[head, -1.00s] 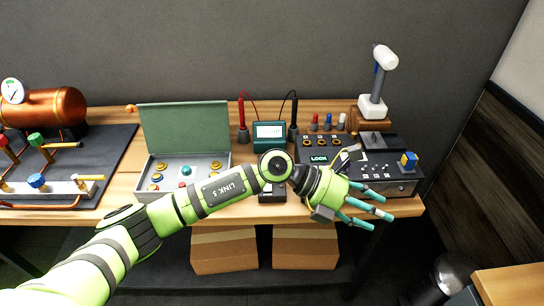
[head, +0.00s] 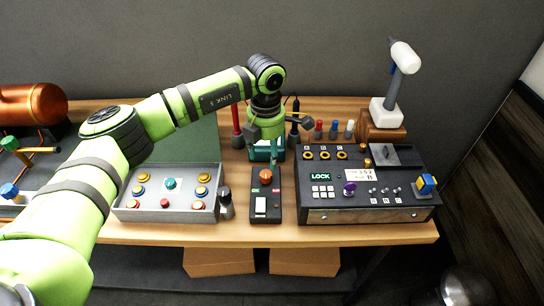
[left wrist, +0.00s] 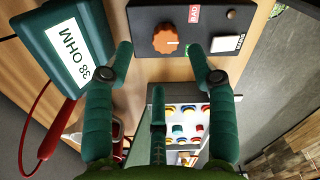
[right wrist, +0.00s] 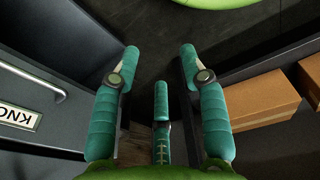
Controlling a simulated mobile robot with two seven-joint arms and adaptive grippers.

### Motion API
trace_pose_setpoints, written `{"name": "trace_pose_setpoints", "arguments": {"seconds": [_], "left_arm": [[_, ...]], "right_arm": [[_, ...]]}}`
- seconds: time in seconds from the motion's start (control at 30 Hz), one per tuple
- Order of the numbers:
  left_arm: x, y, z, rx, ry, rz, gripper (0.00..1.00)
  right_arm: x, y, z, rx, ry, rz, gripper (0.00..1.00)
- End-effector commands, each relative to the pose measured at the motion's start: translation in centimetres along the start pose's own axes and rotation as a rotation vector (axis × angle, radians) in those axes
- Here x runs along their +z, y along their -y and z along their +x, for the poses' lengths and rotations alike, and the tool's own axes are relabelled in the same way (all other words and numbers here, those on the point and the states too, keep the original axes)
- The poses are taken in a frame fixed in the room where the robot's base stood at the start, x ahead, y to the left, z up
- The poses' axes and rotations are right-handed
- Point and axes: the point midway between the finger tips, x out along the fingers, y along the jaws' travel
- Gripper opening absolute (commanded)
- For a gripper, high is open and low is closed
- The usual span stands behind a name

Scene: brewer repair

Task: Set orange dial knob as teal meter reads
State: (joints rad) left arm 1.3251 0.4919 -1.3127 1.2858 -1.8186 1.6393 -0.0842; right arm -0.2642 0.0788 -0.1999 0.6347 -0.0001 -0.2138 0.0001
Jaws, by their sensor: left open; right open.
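The orange dial knob (head: 265,175) sits on a small black box in the middle of the table. In the left wrist view the orange knob (left wrist: 166,39) has a ridged grip. The teal meter (left wrist: 84,50) stands beside the box and its display reads 38 OHM. In the head view the meter (head: 262,153) is mostly hidden behind my left gripper. My left gripper (left wrist: 161,48) is open and empty, pointing down above the black box, its fingers spread on either side of the knob's area. My right gripper (right wrist: 158,52) is open and empty, away from the table top.
A grey button box (head: 165,215) with an open green lid stands left of the black box. A large black console (head: 330,200) with LOCK display stands right. Cardboard boxes (head: 305,261) sit below the table.

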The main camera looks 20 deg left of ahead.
Motion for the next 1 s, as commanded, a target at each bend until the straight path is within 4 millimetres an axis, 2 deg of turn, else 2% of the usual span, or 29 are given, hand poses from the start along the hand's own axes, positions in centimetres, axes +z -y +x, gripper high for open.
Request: {"name": "trace_pose_setpoints", "arguments": {"seconds": [0.13,0.3,0.4,0.6,0.73,0.83,0.87,0.9,0.97,1.0], "left_arm": [[-0.2,0.0,1.4,-0.003,-0.008,-0.001,0.56],[-0.2,0.1,4.0,-0.003,-0.007,-0.002,0.56],[-0.1,0.1,5.4,-0.003,-0.005,-0.001,0.56],[-0.1,0.0,6.8,0.0,-0.004,0.0,0.56],[-0.1,0.0,7.0,0.0,-0.002,0.0,0.56],[-0.1,0.0,7.0,0.0,-0.003,0.0,0.56],[-0.1,0.0,7.0,0.0,-0.003,0.0,0.48],[-0.1,0.0,7.0,0.0,-0.002,0.0,0.32],[-0.1,0.0,7.0,0.0,-0.002,0.0,0.08],[-0.1,0.0,7.0,-0.001,-0.002,0.0,0.01]], "right_arm": [[1.7,0.3,-1.1,-0.004,0.028,0.0,0.44],[4.6,0.8,-2.6,-0.01,0.079,0.0,0.44],[5.2,0.9,-3.1,-0.012,0.09,0.0,0.44],[4.1,0.7,-3.3,-0.01,0.072,0.0,0.44],[2.4,0.4,-3.1,-0.007,0.043,0.0,0.44],[1.9,0.4,-3.1,-0.005,0.034,0.0,0.44],[1.9,0.4,-3.1,-0.005,0.035,0.0,0.44],[2.0,0.4,-3.1,-0.006,0.036,0.0,0.44],[2.1,0.4,-3.1,-0.006,0.038,0.0,0.44],[2.2,0.4,-3.1,-0.006,0.041,0.0,0.44]]}}
